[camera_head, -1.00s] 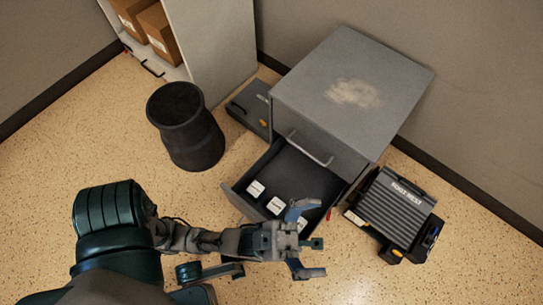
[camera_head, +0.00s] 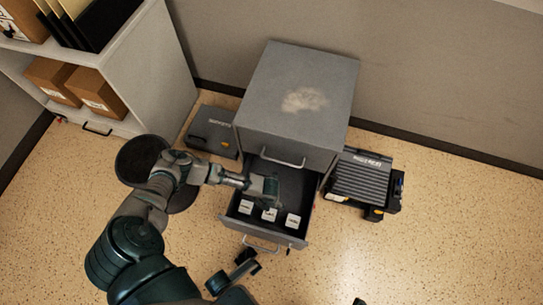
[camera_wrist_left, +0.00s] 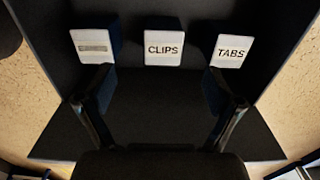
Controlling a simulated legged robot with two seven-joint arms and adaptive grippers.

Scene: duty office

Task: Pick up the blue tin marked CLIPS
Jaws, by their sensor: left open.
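The CLIPS tin (camera_wrist_left: 164,48) is the middle of three tins in the open drawer (camera_head: 262,239). Its white label faces the left wrist camera, and its blue sides look very dark. In the head view it is the middle white-topped tin (camera_head: 269,215), partly behind my gripper. The TABS tin (camera_wrist_left: 230,53) is to its right in the wrist view. A tin with an unreadable label (camera_wrist_left: 93,47) is to its left. My left gripper (camera_head: 266,196) is open over the drawer. In the wrist view its spread fingers (camera_wrist_left: 160,76) frame the CLIPS tin without visible contact.
The grey cabinet (camera_head: 300,85) stands directly behind the drawer. A black bin (camera_head: 135,160) is partly behind my left arm. A dark case (camera_head: 212,130) lies left of the cabinet; a ribbed foot rest (camera_head: 362,178) is to its right. Floor in front is mostly clear.

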